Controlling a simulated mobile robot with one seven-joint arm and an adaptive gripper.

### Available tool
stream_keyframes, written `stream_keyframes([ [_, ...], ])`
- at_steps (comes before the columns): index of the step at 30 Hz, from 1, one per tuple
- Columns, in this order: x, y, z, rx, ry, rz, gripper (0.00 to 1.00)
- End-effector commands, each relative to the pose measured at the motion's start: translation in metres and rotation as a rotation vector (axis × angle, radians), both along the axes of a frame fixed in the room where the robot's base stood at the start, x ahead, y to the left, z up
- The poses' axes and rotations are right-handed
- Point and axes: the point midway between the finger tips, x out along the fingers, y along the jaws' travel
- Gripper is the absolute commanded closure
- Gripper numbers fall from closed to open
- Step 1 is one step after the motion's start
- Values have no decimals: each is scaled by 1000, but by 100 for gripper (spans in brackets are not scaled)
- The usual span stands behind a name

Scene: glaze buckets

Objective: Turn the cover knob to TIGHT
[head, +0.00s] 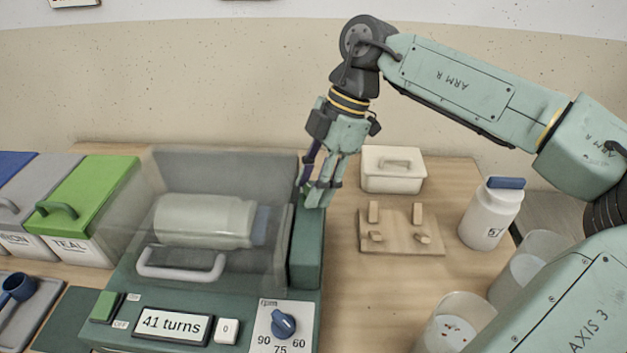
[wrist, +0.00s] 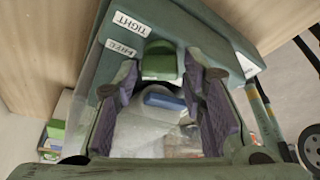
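The cover knob (wrist: 162,62) is a green block on the dark green machine housing (head: 306,245). A TIGHT label (wrist: 131,23) and a second label (wrist: 121,48), hard to read, are on the housing beside it. My gripper (head: 309,194) points down at the top of the housing, right of the clear cover (head: 220,170). In the wrist view, my gripper (wrist: 163,68) is open, with its purple-padded fingers on either side of the knob. I cannot tell whether they touch it. Which label the knob points to is unclear.
A pale jar (head: 200,220) with a blue lid lies under the cover. The front panel has a 41 turns display (head: 172,325) and a blue rpm dial (head: 284,323). A wooden rack (head: 400,240), a lidded box (head: 392,170) and a white bottle (head: 490,215) stand to the right.

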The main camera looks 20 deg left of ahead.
Motion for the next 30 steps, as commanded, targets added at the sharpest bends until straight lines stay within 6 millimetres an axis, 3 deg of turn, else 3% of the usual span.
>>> stream_keyframes([
  [15,0,0,0,-1,1,0,99],
  [30,0,-2,-3,-4,-1,-136,100],
])
